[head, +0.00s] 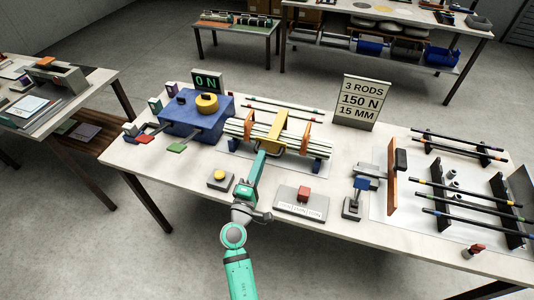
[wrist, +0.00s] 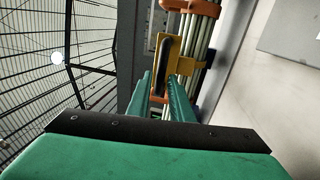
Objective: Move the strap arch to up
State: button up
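The yellow strap arch (head: 281,131) stands over a bundle of pale rods (head: 250,131) on the table, between two orange clamps. In the wrist view the yellow arch (wrist: 187,67) has a long dark bar (wrist: 162,65) on its near face. My gripper (head: 261,158) reaches to the near side of the arch. In the wrist view the green fingers of my gripper (wrist: 161,90) are apart, one on each side of the bar's lower end. I cannot tell whether they touch it. The arch's foot is partly hidden by my fingers.
A yellow button box (head: 220,179) and a grey plate with a red block (head: 303,194) flank my arm. A sign (head: 362,101) stands behind. Racked black rods (head: 458,202) lie right.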

aim_at(275, 141)
jog(key=shift+d+x, duration=0.2)
jog(key=shift+x, duration=0.7)
jog(key=shift+d+x, duration=0.2)
jog(key=shift+x, duration=0.7)
